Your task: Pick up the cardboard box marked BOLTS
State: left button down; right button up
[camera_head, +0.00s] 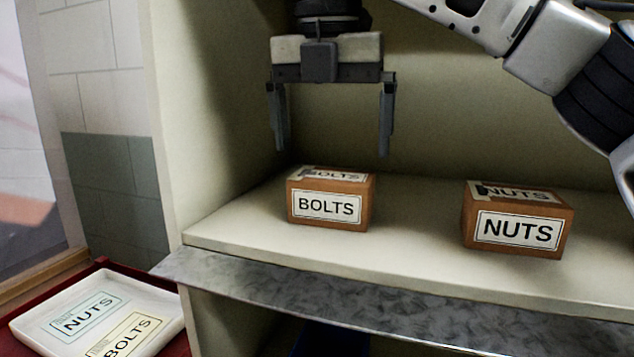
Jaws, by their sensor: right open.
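The cardboard box marked BOLTS (330,200) sits upright on a cream shelf (410,250), left of the middle of the view. Its front and top carry white BOLTS labels. My right gripper (331,150) hangs above it with its fingers pointing down. The fingers are spread wide, empty, and look apart from the box, one toward each side of it. My left gripper is not in view.
A second cardboard box marked NUTS (517,220) stands on the same shelf to the right. A grey metal strip (350,300) runs along the shelf's front edge. A white tray (160,345) with NUTS and BOLTS labels lies at lower left. The shelf's side wall is left of the gripper.

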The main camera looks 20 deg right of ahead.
aim_at(333, 175)
notch_tip(333, 175, down, 7)
jog(key=shift+s+d+r, duration=0.1)
jog(key=shift+s+d, duration=0.05)
jog(key=c, duration=1.1)
